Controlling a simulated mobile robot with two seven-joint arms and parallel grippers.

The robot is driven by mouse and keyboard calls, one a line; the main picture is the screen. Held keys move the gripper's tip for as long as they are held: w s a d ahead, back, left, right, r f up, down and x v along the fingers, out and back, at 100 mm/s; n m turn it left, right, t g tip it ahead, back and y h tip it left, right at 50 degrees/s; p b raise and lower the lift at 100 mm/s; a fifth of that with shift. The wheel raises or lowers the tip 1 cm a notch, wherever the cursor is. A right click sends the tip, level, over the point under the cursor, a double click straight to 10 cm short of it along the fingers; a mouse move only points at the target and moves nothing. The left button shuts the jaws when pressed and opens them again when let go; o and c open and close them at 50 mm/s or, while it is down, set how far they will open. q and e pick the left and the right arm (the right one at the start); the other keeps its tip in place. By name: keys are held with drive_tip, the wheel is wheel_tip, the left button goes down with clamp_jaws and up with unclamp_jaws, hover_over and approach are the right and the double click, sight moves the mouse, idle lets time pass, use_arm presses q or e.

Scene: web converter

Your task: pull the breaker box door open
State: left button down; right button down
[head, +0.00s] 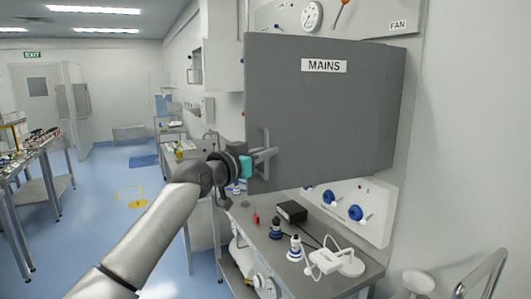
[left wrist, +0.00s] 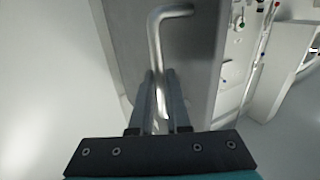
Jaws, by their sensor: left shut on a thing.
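The breaker box door (head: 335,110) is a large grey panel with a "MAINS" label (head: 324,66), in the upper middle of the head view. Its left edge looks nearer to me than its right edge. A metal bar handle (head: 265,136) stands upright near its lower left corner. My left gripper (head: 260,160) is shut on this handle. In the left wrist view the handle (left wrist: 155,38) runs down between the two fingers, against the grey door (left wrist: 203,45). The inside of the box is hidden. My right gripper is not in view.
A grey bench (head: 270,245) below the door holds a black box (head: 291,212), blue-and-white connectors and a white device (head: 325,261). A white panel with blue sockets (head: 365,207) is below the door. Blue floor (head: 95,225) is clear at the left, beside another table.

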use_arm(q)
drive_tip(key=shift+d, duration=0.1)
drive_tip(key=c, duration=0.9)
unclamp_jaws()
drive_tip(key=b+v, duration=0.3)
drive_tip(key=v, duration=1.2)
drive_tip(key=shift+s, duration=0.15)
